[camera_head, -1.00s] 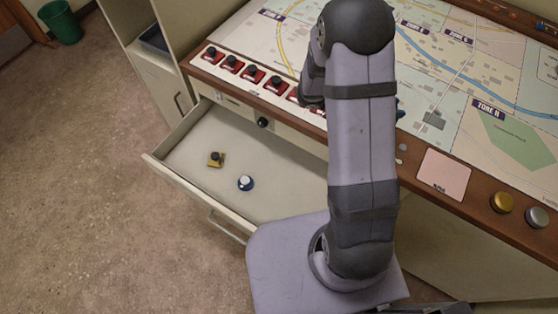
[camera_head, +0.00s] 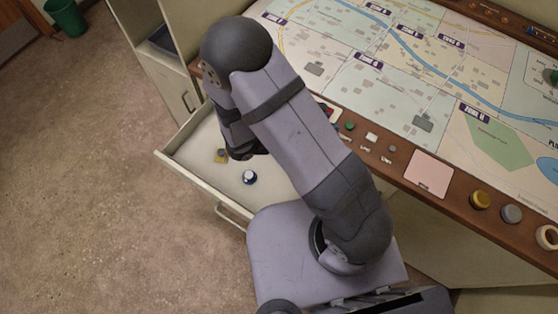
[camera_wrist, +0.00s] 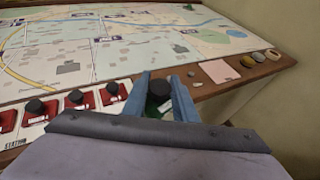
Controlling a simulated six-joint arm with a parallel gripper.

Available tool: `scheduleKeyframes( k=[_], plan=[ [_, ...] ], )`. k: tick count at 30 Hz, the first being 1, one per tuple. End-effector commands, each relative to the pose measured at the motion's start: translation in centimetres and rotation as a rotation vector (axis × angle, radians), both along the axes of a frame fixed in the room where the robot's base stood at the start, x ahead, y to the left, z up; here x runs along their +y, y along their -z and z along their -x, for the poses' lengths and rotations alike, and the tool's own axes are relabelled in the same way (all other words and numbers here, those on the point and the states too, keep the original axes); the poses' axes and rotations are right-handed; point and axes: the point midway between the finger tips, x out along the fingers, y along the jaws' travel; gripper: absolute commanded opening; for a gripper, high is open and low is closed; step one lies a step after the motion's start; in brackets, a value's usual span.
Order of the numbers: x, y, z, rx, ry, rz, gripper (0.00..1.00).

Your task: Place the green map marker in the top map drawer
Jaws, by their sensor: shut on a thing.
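The green map marker (camera_wrist: 157,103), with a black knob on top, sits between the blue fingers of my gripper (camera_wrist: 162,92) in the wrist view. My gripper is shut on it. In the head view my forearm hangs over the top map drawer (camera_head: 192,187), which is pulled open. My arm hides the fingertips and the green marker there.
The map console (camera_head: 400,80) stands behind the drawer. Red switches with black knobs (camera_wrist: 75,98) line its front edge. A pink card (camera_head: 429,173) and gold and silver knobs (camera_head: 480,199) are at the right. Bare drawer floor shows around the blue marker.

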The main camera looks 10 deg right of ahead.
Motion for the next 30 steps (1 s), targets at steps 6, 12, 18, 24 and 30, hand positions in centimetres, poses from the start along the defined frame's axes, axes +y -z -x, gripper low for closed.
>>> scheduleKeyframes(
  k=[6, 12, 18, 24, 30],
  plan=[
    [-2.6, 2.4, 4.3, -0.008, 0.262, 0.002, 0.03],
    [-4.3, 5.9, 10.8, -0.013, 0.656, 0.001, 0.03],
    [-2.7, 10.1, 17.9, -0.013, 1.15, -0.007, 0.03],
    [2.2, 14.2, 22.3, -0.006, 1.655, -0.019, 0.03],
    [8.3, 17.9, 22.8, 0.01, 2.166, -0.033, 0.03]
  ],
)
